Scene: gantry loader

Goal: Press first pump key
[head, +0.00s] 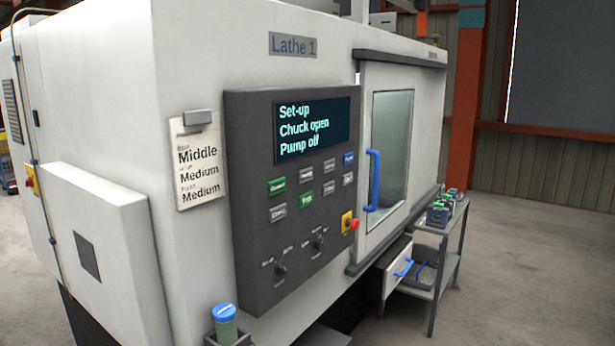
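The dark control panel (247,220) stands on the front of the machine labelled Lathe 1. Its screen (312,130) reads "Set-up", "Chuck open", "Pump off". Below the screen are two rows of small keys: a green key (277,186), a blue key (348,158), a second green key (306,200) and several grey keys (278,213). The key labels are too small to read surely, so I cannot tell which one is the pump key. Neither of my grippers is in view.
A red stop button (353,225) on yellow and two rotary switches (280,271) sit low on the panel. A blue door handle (373,180), an open drawer (397,272) and a grey cart (452,250) are to the right.

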